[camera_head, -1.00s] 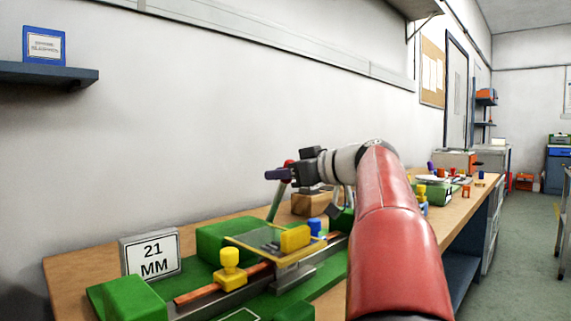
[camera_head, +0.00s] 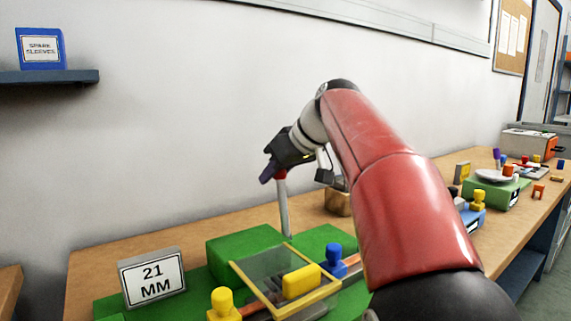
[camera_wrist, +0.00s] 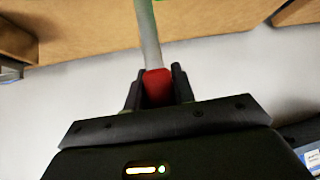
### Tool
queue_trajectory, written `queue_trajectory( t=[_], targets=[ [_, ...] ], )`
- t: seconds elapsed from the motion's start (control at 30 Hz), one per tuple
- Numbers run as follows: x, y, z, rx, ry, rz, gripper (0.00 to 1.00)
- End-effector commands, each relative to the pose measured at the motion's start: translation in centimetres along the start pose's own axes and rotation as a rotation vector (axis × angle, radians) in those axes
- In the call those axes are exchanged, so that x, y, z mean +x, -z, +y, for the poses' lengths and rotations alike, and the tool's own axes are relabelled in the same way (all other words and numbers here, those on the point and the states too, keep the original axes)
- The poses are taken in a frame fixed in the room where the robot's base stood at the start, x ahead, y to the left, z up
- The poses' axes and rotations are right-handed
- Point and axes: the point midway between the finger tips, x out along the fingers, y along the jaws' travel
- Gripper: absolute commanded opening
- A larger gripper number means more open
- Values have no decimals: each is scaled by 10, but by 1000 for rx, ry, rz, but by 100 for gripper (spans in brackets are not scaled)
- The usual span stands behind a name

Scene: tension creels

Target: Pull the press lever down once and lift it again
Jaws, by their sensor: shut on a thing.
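The press lever (camera_head: 283,210) is a grey rod with a red knob, rising from the green press (camera_head: 243,243) on the bench. In the head view it stands nearly upright. My gripper (camera_head: 272,173) is at the lever's top, and its fingers cover part of the knob. In the wrist view the two dark fingers of my gripper (camera_wrist: 159,88) are shut on the red knob (camera_wrist: 158,86), with the lever's grey rod (camera_wrist: 148,35) running away from it.
A yellow-framed clear guard (camera_head: 285,275) and yellow (camera_head: 222,303) and blue (camera_head: 334,258) knobs stand at the front. A "21 MM" sign (camera_head: 153,279) is at the left. A wooden block (camera_head: 338,202) stands behind. Other fixtures (camera_head: 490,190) line the bench to the right.

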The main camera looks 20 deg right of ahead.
Motion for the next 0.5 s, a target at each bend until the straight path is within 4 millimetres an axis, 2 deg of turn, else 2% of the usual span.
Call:
queue_trajectory(
  t=[0.47, 0.5],
  targets=[
    [3, 0, 0, 3, 2, -16, 3],
    [3, 0, 0, 3, 2, -16, 29]
  ],
)
